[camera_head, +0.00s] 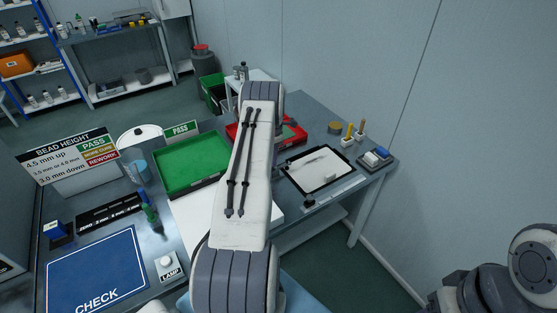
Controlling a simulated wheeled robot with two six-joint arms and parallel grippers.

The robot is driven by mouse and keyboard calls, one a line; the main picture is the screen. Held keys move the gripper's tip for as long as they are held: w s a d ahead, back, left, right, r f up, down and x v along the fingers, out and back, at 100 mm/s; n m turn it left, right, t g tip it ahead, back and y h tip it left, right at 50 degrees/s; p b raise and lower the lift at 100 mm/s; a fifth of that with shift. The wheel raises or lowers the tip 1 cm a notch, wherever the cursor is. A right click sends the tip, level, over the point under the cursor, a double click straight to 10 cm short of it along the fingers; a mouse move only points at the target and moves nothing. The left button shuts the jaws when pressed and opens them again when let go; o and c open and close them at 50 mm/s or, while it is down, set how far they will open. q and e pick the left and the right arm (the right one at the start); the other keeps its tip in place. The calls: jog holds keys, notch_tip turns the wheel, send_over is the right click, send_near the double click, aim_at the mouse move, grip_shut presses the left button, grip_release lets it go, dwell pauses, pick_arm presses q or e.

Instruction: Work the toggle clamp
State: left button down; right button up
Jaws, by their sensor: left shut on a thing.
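My own large white and grey arm crosses the middle of the view from the bottom edge and covers much of the workbench. I cannot make out any gripper fingers; they may be hidden behind this arm. No toggle clamp can be clearly made out. A red tray (291,137) shows partly to the right of the arm, with small dark items by it that I cannot identify. A white sheet (186,213) lies on the bench, partly covered by the arm. My other arm shows at the bottom right, without its gripper.
A green tray (192,163), a PASS sign (181,130) and a bead height sign (72,157) stand left of the arm. A blue CHECK mat (95,272) and lamp button (167,263) lie nearer. A black-edged white board (318,180) lies right. A wall borders the right side.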

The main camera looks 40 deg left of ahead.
pick_arm(q)
jog(key=shift+w+a+r, duration=0.1)
dwell(0.3)
jog(key=c, duration=0.7)
grip_release()
jog(key=shift+r, duration=0.35)
jog(key=r+b, duration=0.1)
jog(key=r, duration=0.2)
jog(key=r+b, duration=0.1)
jog(key=r, duration=0.1)
jog(key=r+b, duration=0.1)
jog(key=r, duration=0.2)
jog(key=shift+w+d+r, duration=0.2)
jog(key=shift+w+r, duration=0.1)
jog(key=shift+r, duration=0.55)
